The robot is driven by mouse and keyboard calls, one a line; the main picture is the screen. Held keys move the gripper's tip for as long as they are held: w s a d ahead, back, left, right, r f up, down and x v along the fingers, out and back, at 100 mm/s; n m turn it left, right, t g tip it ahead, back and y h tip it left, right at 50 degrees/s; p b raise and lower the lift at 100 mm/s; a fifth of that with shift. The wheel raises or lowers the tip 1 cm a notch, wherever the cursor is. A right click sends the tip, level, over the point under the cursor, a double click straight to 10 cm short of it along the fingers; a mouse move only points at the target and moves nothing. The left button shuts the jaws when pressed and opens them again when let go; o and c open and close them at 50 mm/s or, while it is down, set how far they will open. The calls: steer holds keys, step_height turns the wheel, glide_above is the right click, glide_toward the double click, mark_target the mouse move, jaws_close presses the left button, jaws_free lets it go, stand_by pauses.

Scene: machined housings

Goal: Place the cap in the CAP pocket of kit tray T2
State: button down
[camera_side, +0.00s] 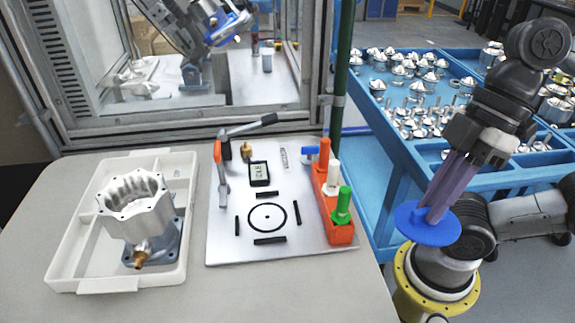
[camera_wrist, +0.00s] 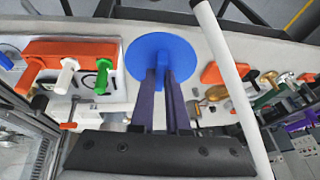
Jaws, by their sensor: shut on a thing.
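A round blue disc with a short stem, which looks like the cap (camera_side: 412,226), is held by my gripper (camera_side: 433,210). The purple fingers are shut on its stem, and the disc hangs flat below them, to the right of the table and clear of it. In the wrist view the blue cap (camera_wrist: 150,52) lies beyond the fingertips (camera_wrist: 163,78), which cover part of it. A white tray (camera_side: 68,262) at the left of the table holds a silver housing (camera_side: 133,205) on a grey base. I cannot read a T2 mark or make out a CAP pocket.
A blue cart (camera_side: 400,165) with several metal parts stands behind. In the wrist view, a pale bar (camera_wrist: 232,85) crosses on the right.

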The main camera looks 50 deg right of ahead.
steer(key=w+a+r, duration=0.4)
steer(key=w+r, duration=0.7)
steer(key=w, duration=0.3)
steer(key=w+a+r, duration=0.2)
steer(key=w+a, duration=0.1)
steer(key=w, duration=0.5)
steer(key=w+a+r, duration=0.1)
steer(key=w+a, duration=0.1)
steer(key=w, duration=0.6)
steer(key=w+a+f+t, duration=0.1)
steer(key=w+a+f, duration=0.15)
steer(key=w, duration=0.55)
steer(key=w+a+f, duration=0.2)
steer(key=w+a, duration=0.1)
steer(key=w, duration=0.4)
steer(key=w+a+f+h, duration=0.1)
steer(key=w+a+f, duration=0.3)
steer(key=w+f, duration=0.85)
steer(key=shift+s+f, duration=0.15)
steer(key=shift+f, duration=1.45)
steer(key=shift+s+f, duration=0.15)
steer(key=shift+f, duration=1.45)
steer(key=shift+s+f, duration=0.15)
steer(key=shift+f, duration=1.45)
steer(key=shift+f, duration=0.1)
steer(key=c, duration=1.4)
jaws_free()
steer(key=shift+f, duration=0.1)
steer(key=o, duration=0.5)
